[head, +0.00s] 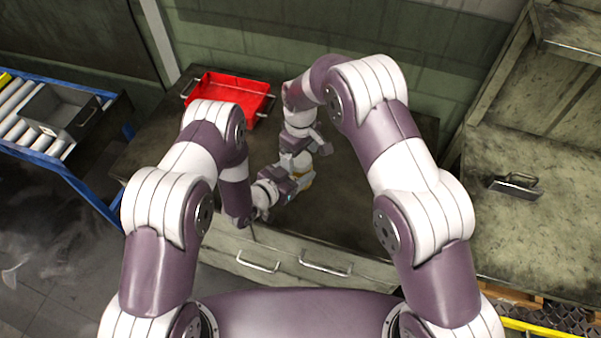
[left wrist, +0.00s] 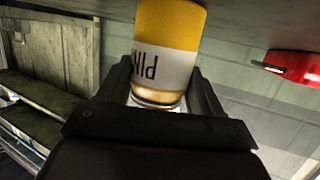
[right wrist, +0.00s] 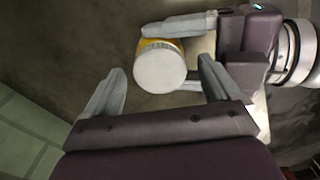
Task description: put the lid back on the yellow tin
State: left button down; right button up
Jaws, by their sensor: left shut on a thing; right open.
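The yellow tin (left wrist: 170,25) with a white label is between the fingers of my left gripper (left wrist: 160,68), which is shut on it. In the head view the arms mostly hide the tin, and only a bit of yellow (head: 306,181) shows beside my left gripper (head: 288,184). In the right wrist view a pale grey round lid (right wrist: 160,70) covers the tin's end that faces the camera. It looks seated on the tin; any small gap cannot be told. My right gripper (right wrist: 160,66) is open, its fingers on either side of the lid and apart from it.
A red tray (head: 232,92) stands at the back left of the dark table. A grey bin (head: 62,108) sits on a roller conveyor at the left. A shelf unit with a metal handled object (head: 516,186) is at the right. Drawers (head: 290,262) face the front.

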notch_tip(320, 180, up, 7)
jog(key=shift+r, duration=0.15)
pick_arm(q)
jog(key=shift+c, duration=0.5)
grip_release()
pick_arm(e)
notch_tip(320, 180, down, 3)
jog(key=shift+r+b, duration=0.2)
jog(key=shift+b, duration=1.05)
pick_arm(q)
jog(key=v, duration=1.2)
jog(key=shift+s+a+r, duration=0.15)
jog(key=shift+s+a, duration=0.1)
